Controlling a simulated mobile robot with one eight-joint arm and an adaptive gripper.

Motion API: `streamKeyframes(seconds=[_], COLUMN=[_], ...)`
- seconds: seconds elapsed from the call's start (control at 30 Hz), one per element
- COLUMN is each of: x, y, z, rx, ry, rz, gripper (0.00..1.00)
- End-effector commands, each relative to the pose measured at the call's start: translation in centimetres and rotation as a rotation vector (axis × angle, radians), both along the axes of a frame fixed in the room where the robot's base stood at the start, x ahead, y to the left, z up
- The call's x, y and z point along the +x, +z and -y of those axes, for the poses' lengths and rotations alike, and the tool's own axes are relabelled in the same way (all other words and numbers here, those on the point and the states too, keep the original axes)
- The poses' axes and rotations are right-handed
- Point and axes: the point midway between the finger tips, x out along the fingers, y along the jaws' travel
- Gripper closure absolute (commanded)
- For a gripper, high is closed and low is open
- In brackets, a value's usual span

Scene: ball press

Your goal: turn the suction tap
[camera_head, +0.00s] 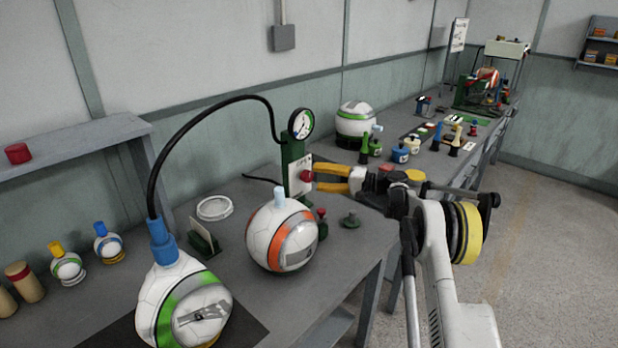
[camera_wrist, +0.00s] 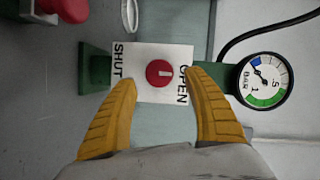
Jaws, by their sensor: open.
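The suction tap is a red round knob (camera_wrist: 159,73) on a white plate (camera_wrist: 150,92) marked SHUT and OPEN. In the wrist view SHUT is on the left and OPEN on the right. A small pale mark shows on the knob's right half, towards OPEN. In the head view the knob (camera_head: 307,176) faces right on a green post (camera_head: 294,153) beneath a round gauge (camera_head: 301,123). My gripper (camera_head: 318,178) is open with its yellow fingers just in front of the knob. In the wrist view the fingertips (camera_wrist: 160,79) flank it, with clear gaps; contact cannot be told.
A white and orange ball (camera_head: 282,235) stands left of and below my gripper. A black hose (camera_head: 160,165) arches to a white and green ball (camera_head: 180,303). Small jars and bottles stand on the bench behind. The floor at right is clear.

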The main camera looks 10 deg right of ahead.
Motion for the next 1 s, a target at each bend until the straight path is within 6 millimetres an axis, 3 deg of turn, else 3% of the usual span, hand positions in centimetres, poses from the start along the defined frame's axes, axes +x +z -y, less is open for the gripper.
streamKeyframes(seconds=[0.2,0.4,1.0], x=[-2.6,-3.9,-4.3], y=[0.5,0.7,1.4], z=[4.2,6.2,6.1], rx=[0.0,0.0,-0.013], ry=[-0.002,0.0,0.0], rz=[0.0,0.0,-0.008], gripper=[0.4,0.4,0.4])
